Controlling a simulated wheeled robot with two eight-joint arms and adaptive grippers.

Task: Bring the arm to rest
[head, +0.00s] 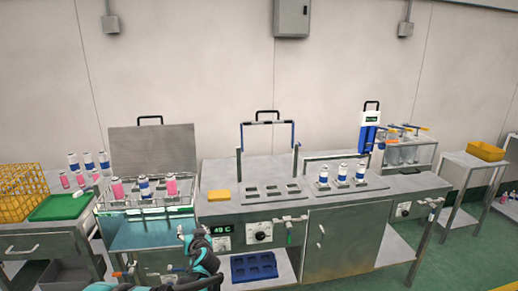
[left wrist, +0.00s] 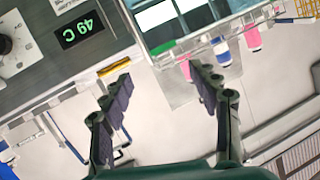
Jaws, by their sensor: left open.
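My left gripper (head: 187,236) is low in front of the steel bench, near the water bath and the display that reads 49 C. In the left wrist view its two fingers (left wrist: 163,90) are spread apart with nothing between them. The left arm reaches up from the bottom edge of the head view, bent at the wrist. My right gripper does not show in either view.
The bath (head: 150,232) holds a wire rack with pink and blue-white cans. Several blue-banded cans (head: 342,175) stand on the bench's right part. A yellow sponge-like block (head: 219,195) lies left of the slotted plate. A blue tray (head: 254,267) sits on the lower shelf.

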